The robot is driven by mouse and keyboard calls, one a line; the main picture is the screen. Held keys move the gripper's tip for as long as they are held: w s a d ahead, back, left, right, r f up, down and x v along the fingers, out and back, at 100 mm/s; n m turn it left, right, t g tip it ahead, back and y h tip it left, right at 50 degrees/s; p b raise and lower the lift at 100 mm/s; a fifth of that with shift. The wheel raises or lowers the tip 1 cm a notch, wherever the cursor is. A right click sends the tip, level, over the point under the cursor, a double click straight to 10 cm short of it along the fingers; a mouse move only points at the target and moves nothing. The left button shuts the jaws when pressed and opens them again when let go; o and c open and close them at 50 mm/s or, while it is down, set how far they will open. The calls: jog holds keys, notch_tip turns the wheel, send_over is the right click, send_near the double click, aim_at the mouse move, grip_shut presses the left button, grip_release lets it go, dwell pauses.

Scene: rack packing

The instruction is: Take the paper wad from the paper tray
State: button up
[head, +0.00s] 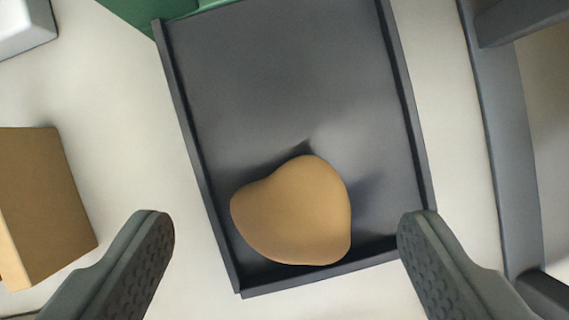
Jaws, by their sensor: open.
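The paper wad (298,214) is a smooth, tan, rounded lump. It lies in the dark grey paper tray (275,75), near the tray's lower edge in the head view. The tray is shallow with low raised rims and looks slightly turned in the picture. My gripper (285,225) is open and empty. Its two dark ribbed fingers stand wide apart, one left of the tray and one over or beside the tray's lower right corner. The wad shows between the fingers, and neither finger touches it.
A brown box (40,200) stands left of the tray. A white object (22,25) and a green object (160,12) are at the top left. A grey frame bar (508,140) runs along the right. Pale bare surface lies between the tray and the box.

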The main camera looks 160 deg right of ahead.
jog(key=shift+x, duration=0.8)
jog(key=c, duration=1)
jog(key=shift+c, duration=0.2)
